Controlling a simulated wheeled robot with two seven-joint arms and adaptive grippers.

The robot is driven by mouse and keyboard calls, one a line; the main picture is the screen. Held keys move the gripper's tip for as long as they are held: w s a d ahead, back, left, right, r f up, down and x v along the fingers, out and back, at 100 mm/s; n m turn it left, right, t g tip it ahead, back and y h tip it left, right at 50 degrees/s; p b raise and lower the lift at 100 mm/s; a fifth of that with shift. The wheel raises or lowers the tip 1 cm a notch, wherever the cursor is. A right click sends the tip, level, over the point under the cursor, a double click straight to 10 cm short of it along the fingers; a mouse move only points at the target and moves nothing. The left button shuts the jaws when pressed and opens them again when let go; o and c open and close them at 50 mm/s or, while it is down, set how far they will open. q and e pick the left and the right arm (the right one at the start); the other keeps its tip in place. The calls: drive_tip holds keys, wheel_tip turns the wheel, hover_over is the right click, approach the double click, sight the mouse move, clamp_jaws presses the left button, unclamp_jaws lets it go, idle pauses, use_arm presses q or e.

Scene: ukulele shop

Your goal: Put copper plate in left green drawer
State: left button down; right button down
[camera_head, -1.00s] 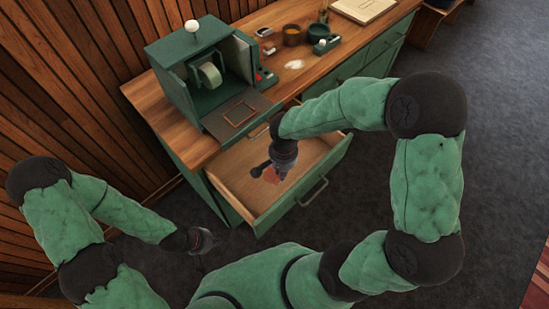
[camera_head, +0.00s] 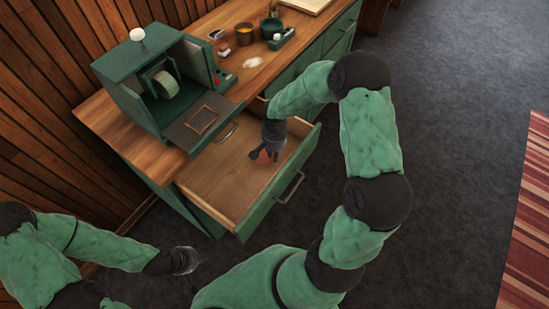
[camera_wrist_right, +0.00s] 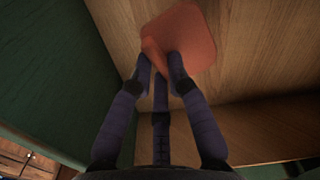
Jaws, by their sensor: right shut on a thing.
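The left green drawer (camera_head: 212,189) is pulled open from the wooden-topped counter, with a bare wooden floor. My right gripper (camera_head: 265,157) is inside the drawer's outline, near its right inner end. In the right wrist view its fingers (camera_wrist_right: 160,75) are shut on the copper plate (camera_wrist_right: 188,38), a flat orange-red square with rounded corners. The plate is at or just above the drawer floor; I cannot tell whether it touches. In the head view only a small orange bit of it (camera_head: 264,156) shows by the fingers. My left gripper (camera_head: 187,262) is low, outside the drawer, too small to read.
A green machine (camera_head: 130,85) with a roll stands on the counter (camera_head: 140,145) above the drawer.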

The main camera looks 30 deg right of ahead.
drive_tip(key=f, duration=0.1)
drive_tip(key=f+b, duration=0.1)
drive_tip(key=f, duration=0.2)
drive_tip(key=shift+w+d, duration=0.2)
drive_tip(key=shift+d, duration=0.05)
drive_tip(key=shift+r, duration=0.15)
drive_tip(key=shift+b, duration=0.35)
drive_tip(key=c, duration=1.2)
unclamp_jaws()
drive_tip(key=shift+r+p, duration=0.1)
drive_tip(key=shift+p, duration=0.2)
wheel_tip(320, 180, up, 12)
drive_tip(key=p, duration=0.3)
drive_tip(key=shift+s, duration=0.1)
